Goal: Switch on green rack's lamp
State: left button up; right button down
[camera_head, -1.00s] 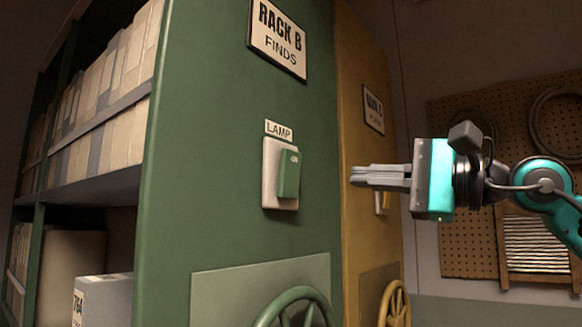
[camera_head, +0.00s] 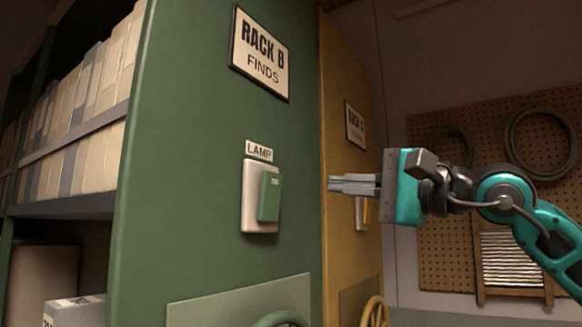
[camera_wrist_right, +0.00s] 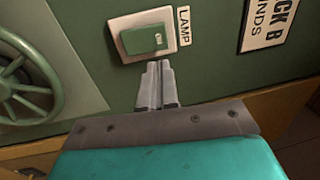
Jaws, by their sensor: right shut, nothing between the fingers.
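The green rack (camera_head: 200,130) carries a sign reading "RACK B FINDS". Under a LAMP label (camera_head: 259,151) sits a white switch plate with a green rocker (camera_head: 269,197). The same rocker (camera_wrist_right: 144,39) shows in the right wrist view, with small lettering near one end that I cannot read surely now. My right gripper (camera_head: 332,184) is shut and empty, to the right of the rocker in the head view. In the right wrist view the fingertips (camera_wrist_right: 158,66) point at the plate's lower edge, close to the rocker; contact cannot be told. My left gripper is out of view.
A yellow rack (camera_head: 338,80) stands behind the green one, with its own switch (camera_head: 364,212) partly hidden by my right gripper. A green handwheel (camera_wrist_right: 25,80) is on the green panel below the switch. A pegboard (camera_head: 450,240) hangs on the back wall.

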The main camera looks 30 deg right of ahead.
aim_at(276, 179)
jog(key=p+x, duration=0.3)
jog(key=x, duration=0.5)
jog(key=shift+w+a+r+p, duration=0.2)
jog(key=shift+w+p, duration=0.15)
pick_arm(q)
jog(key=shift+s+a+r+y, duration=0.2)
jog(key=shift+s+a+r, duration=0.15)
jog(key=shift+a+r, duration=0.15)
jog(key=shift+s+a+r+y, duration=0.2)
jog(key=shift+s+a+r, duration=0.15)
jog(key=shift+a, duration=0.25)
pick_arm(e)
jog(key=shift+w+a, duration=0.2)
jog(key=shift+w, duration=0.35)
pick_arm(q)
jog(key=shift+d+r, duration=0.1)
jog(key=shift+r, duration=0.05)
pick_arm(e)
jog(key=shift+w+a+r+p, duration=0.1)
jog(key=shift+w+r+p, duration=0.15)
jog(key=shift+p, duration=0.2)
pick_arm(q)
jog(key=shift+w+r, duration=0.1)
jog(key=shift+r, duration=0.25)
pick_arm(e)
jog(key=shift+w+f, duration=0.1)
